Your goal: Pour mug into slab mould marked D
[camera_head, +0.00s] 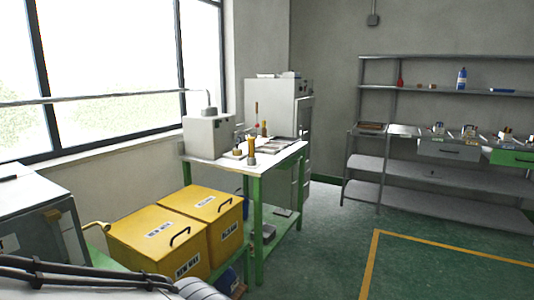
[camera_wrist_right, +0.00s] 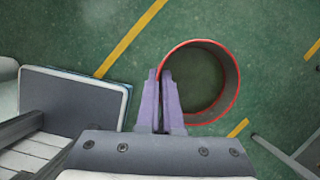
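More small items lie on the grey rack's work level, with no readable letter. My left gripper is not in view.
A grey cabinet (camera_head: 276,97) stands behind.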

